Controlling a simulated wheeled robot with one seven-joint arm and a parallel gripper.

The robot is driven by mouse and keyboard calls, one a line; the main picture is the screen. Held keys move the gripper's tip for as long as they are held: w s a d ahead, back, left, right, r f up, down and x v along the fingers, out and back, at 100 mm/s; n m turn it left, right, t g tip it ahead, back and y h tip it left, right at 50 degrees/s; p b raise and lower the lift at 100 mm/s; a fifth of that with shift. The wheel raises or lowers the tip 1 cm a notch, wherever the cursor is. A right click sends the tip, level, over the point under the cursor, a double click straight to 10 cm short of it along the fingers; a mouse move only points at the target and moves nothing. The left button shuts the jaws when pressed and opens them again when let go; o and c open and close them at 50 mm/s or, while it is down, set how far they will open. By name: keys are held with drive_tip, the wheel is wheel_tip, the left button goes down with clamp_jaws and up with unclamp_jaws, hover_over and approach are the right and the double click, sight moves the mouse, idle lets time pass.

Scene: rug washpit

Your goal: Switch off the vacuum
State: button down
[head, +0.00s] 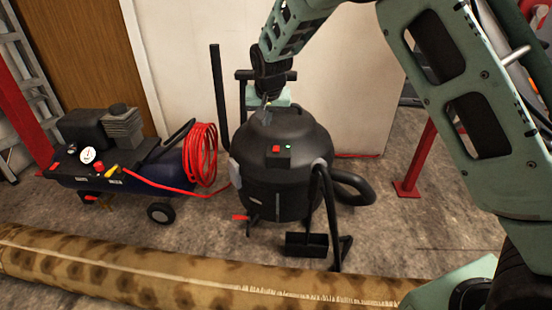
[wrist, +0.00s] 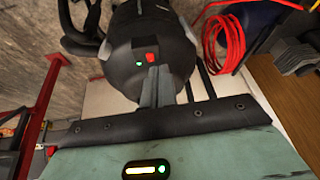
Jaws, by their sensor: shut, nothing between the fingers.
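The vacuum (head: 283,185) is a black drum-shaped machine standing on the floor at the middle of the head view. A small panel on its upper front carries a red switch (head: 276,149) and a green light (head: 289,147). In the wrist view the vacuum (wrist: 175,30) fills the top middle, with the red switch (wrist: 152,57) and the green light (wrist: 139,63) facing the camera. My gripper (head: 265,112) is above the vacuum's lid, behind the panel in the head view. Its fingers (wrist: 159,72) are shut and empty, pointing toward the vacuum near the red switch. Contact cannot be told.
A compressor (head: 100,160) with a coiled red hose (head: 201,153) stands to the left. A rolled rug (head: 190,280) lies across the front. A black hose and floor nozzle (head: 306,243) stand before the vacuum. A red post (head: 415,165) is at right; a wall is behind.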

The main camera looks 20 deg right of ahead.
drive_tip(key=w+d+f+m+t+h+b, duration=0.1)
drive_tip(key=w+d+f+t+h+b, duration=0.1)
drive_tip(key=w+d+f+b, duration=0.4)
drive_tip(key=w+f, duration=0.3)
drive_tip(key=w, duration=0.2)
drive_tip(key=shift+m, duration=0.3)
drive_tip(key=shift+w+f, duration=0.1)
drive_tip(key=b, duration=0.3)
hover_over(276, 148)
drive_tip(key=s, duration=0.2)
drive_tip(key=f, duration=0.8)
drive_tip(key=shift+s+a, duration=0.1)
drive_tip(key=shift+a, duration=0.2)
wheel_tip(276, 148, down, 3)
drive_tip(key=shift+a+f+b, duration=0.1)
drive_tip(key=shift+b, duration=0.55)
drive_tip(key=shift+s+f, duration=0.1)
drive_tip(key=shift+f, duration=0.25)
